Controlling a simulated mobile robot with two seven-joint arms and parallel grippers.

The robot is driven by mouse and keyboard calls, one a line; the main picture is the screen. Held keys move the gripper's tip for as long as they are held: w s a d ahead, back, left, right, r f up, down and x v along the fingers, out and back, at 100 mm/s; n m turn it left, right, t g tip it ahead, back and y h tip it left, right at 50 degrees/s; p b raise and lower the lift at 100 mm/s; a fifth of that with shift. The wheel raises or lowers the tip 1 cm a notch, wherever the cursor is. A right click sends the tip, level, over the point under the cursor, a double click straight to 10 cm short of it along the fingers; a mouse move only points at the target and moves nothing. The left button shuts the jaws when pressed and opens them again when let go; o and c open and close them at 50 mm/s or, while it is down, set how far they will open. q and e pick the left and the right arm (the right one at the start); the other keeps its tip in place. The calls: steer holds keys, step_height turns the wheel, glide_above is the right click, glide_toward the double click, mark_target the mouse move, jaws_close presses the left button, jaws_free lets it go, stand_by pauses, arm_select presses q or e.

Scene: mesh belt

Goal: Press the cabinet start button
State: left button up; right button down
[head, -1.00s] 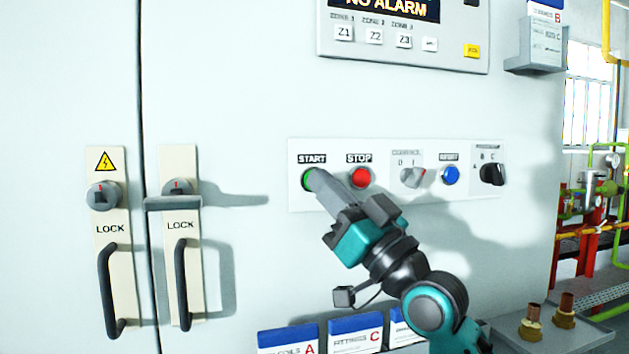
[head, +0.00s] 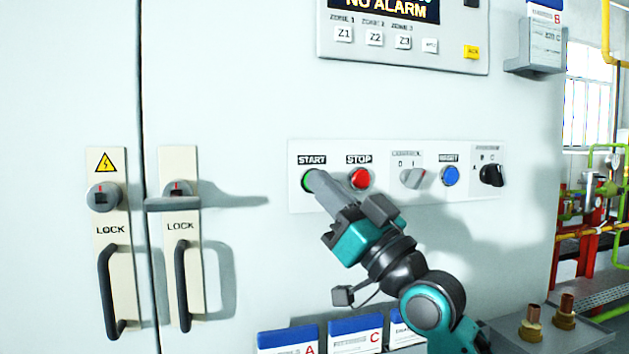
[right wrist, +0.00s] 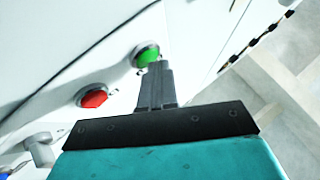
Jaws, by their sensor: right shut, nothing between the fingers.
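The green start button (head: 308,181) sits at the left end of the white control strip on the cabinet, under the label START. My right gripper (head: 314,177) is shut and empty, with its fingertips right at the button and covering part of it in the head view. In the right wrist view the green button (right wrist: 147,55) shows just beyond the closed fingertips (right wrist: 157,66). I cannot tell whether the tips touch it or whether it is pushed in. My left gripper is in neither view.
The red stop button (head: 359,179) is close to the right of the fingers. A grey selector (head: 412,178), a blue button (head: 450,175) and a black knob (head: 491,174) follow. An alarm panel (head: 405,62) is above. Labelled binders (head: 356,334) stand below. Door handles (head: 110,290) are at left.

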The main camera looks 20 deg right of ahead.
steer(key=shift+s+f, duration=0.1)
steer(key=shift+s, duration=0.65)
steer(key=s+p, duration=0.2)
steer(key=s, duration=0.3)
steer(key=shift+d, duration=0.15)
